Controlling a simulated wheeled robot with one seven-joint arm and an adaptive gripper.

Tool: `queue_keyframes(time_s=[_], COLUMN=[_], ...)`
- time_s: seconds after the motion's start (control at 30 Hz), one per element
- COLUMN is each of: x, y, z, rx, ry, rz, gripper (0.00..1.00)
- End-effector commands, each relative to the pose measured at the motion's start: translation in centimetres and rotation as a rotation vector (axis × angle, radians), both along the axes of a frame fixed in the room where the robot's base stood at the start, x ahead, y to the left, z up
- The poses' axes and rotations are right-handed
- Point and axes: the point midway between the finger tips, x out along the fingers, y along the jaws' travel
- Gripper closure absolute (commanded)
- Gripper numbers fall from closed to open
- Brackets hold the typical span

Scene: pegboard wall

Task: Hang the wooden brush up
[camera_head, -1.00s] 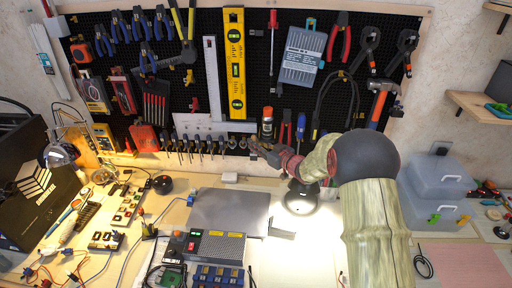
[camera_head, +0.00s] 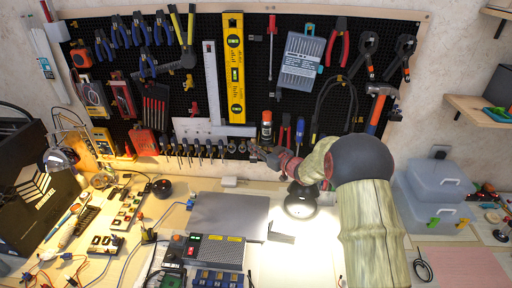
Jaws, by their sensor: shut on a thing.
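My gripper (camera_head: 258,152) is at the lower edge of the black pegboard (camera_head: 270,100), just right of a row of small hanging tools (camera_head: 205,148). It points left and toward the wall, below an orange-capped can (camera_head: 266,127). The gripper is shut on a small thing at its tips. I take this to be the wooden brush, but it is too small and too covered by the fingers to make out its shape. I cannot tell whether it touches a hook or the board.
Screwdrivers (camera_head: 300,130) hang close right of my gripper, and a yellow level (camera_head: 234,70) hangs above. A black lamp (camera_head: 301,203) stands below my arm. A grey plate (camera_head: 228,215) and electronics cover the bench. Clear plastic boxes (camera_head: 437,190) stand right.

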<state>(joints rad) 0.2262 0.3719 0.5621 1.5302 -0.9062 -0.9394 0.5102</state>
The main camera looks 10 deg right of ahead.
Motion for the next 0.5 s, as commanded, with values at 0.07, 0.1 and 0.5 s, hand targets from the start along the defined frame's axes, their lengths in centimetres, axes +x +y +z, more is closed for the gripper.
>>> queue_keyframes(time_s=[0.07,0.1,0.5], x=[0.01,0.01,0.01], y=[0.00,0.00,-0.01], z=[0.04,0.04,0.03], rx=[0.000,0.000,0.000], ry=[0.000,0.000,0.000], rz=[0.000,0.000,0.000], gripper=[0.80,0.77,0.62])
